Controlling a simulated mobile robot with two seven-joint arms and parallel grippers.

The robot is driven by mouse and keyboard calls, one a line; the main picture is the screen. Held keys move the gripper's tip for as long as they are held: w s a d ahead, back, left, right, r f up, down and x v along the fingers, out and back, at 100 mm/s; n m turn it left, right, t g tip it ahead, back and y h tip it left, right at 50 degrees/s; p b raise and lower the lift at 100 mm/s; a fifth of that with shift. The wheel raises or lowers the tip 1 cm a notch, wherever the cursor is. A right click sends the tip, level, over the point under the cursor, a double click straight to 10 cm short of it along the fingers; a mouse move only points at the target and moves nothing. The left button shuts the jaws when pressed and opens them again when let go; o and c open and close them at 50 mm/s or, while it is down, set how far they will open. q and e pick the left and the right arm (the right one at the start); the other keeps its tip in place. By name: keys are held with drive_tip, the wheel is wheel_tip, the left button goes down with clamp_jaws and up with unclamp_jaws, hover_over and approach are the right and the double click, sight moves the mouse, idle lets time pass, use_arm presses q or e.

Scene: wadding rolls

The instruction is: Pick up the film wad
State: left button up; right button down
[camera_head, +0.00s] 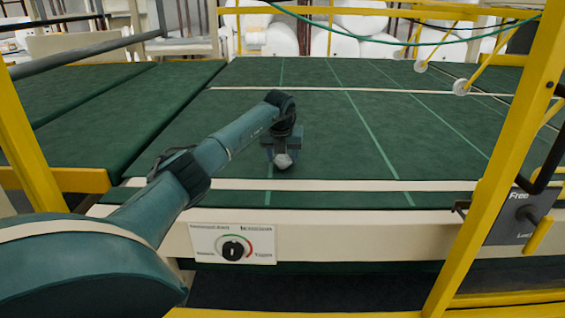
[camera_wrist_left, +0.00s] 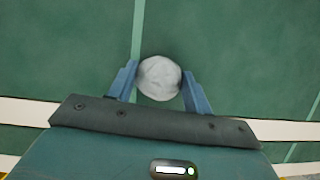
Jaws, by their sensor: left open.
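The film wad (camera_head: 283,160) is a small, pale grey-white crumpled ball on the green belt, near the belt's front edge. In the left wrist view the film wad (camera_wrist_left: 160,78) shows whole, between the two blue fingers. My left gripper (camera_head: 281,152) points down over it in the head view. In the wrist view my left gripper (camera_wrist_left: 160,85) is open, one finger on each side of the wad. A small gap seems to show beside the wad. Whether a finger touches it is hard to tell. My right gripper is not in view.
The green belt (camera_head: 340,120) has pale lines and is otherwise bare around the wad. A cream rail (camera_head: 380,228) with a dial panel (camera_head: 233,244) runs along its front. A yellow post (camera_head: 500,160) stands at right. White rolls (camera_head: 335,42) lie behind.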

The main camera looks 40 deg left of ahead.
use_arm(q)
drive_tip(key=c, duration=0.4)
drive_tip(key=shift+c, duration=0.3)
drive_tip(key=shift+r, duration=0.35)
drive_tip(key=shift+c, duration=0.9)
wheel_tip(320, 180, up, 9)
drive_tip(key=shift+r, duration=0.15)
